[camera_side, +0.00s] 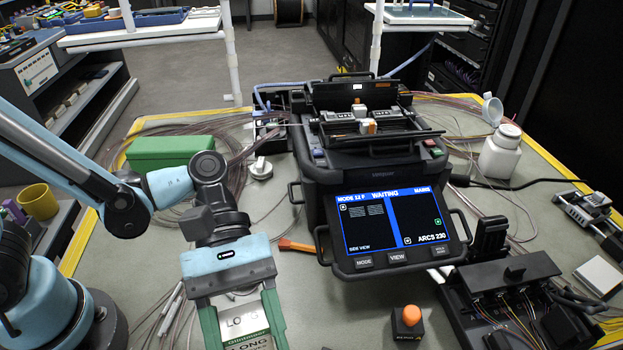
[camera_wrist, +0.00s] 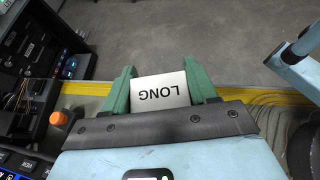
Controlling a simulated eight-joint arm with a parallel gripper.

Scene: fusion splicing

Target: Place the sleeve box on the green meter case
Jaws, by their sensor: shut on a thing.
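The sleeve box (camera_side: 241,322) is pale, with dark lettering that includes the word LONG. My gripper (camera_side: 242,330) is shut on it near the front edge of the side view, one green finger on each side. In the wrist view the sleeve box (camera_wrist: 160,91) sits between the two fingers of my gripper (camera_wrist: 160,88), with its LONG label upside down. The box's lower end is cut off in the side view. The green meter case (camera_side: 170,153) lies closed on the table behind my wrist, at the left. Its top looks bare, and my gripper is well apart from it.
A black splicer (camera_side: 385,180) with a lit screen stands in mid-table. An orange button (camera_side: 409,315) and a black fibre unit (camera_side: 510,300) are at the front right. A white bottle (camera_side: 500,152) is at the right. Loose fibres and an orange-handled tool (camera_side: 297,246) lie near my wrist.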

